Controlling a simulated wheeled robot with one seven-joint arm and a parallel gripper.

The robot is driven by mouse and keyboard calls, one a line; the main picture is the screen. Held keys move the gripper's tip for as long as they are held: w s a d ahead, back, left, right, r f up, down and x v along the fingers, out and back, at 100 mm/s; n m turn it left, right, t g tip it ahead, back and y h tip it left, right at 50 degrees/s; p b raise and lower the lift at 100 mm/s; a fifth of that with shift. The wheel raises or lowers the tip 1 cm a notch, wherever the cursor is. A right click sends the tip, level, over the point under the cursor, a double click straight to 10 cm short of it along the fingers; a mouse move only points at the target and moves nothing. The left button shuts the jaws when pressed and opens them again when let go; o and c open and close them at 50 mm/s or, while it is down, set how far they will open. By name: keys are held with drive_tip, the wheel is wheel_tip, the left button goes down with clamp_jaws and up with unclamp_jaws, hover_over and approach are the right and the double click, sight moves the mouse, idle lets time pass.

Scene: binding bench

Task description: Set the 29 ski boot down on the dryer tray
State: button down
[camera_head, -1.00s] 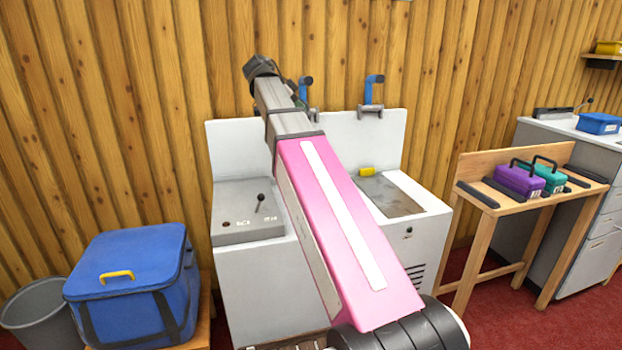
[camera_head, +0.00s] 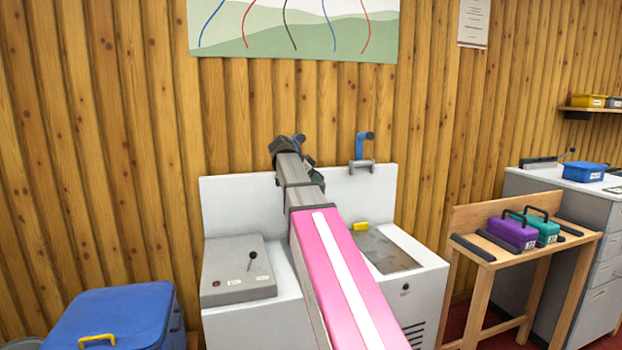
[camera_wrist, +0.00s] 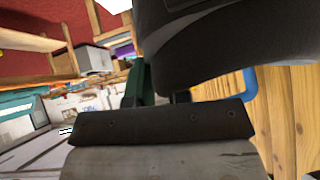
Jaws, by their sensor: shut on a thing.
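A dark grey and black ski boot (camera_wrist: 225,50) fills the top of the wrist view, close to the camera and cut off by the frame edge. My gripper (camera_wrist: 165,98) is shut on it; the fingertips are largely hidden. A dark green piece (camera_wrist: 140,85) shows beside the boot. In the head view my gripper (camera_head: 290,148) is at the far end of my arm, in front of the back panel's top edge, and the boot is mostly hidden behind it. No size mark is readable. I cannot tell which surface is the dryer tray.
A white unit (camera_head: 255,325) has a grey lever panel (camera_head: 238,283) at left and a recessed top (camera_head: 385,252) with a yellow block (camera_head: 360,226) at right. A blue-handled fixture (camera_head: 362,145) rises behind. A blue box (camera_head: 110,320) and a wooden bench (camera_head: 480,255) flank it.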

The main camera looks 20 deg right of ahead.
drive_tip(key=shift+f, duration=1.95)
drive_tip(key=c, duration=1.1)
unclamp_jaws()
drive_tip(key=v, duration=1.2)
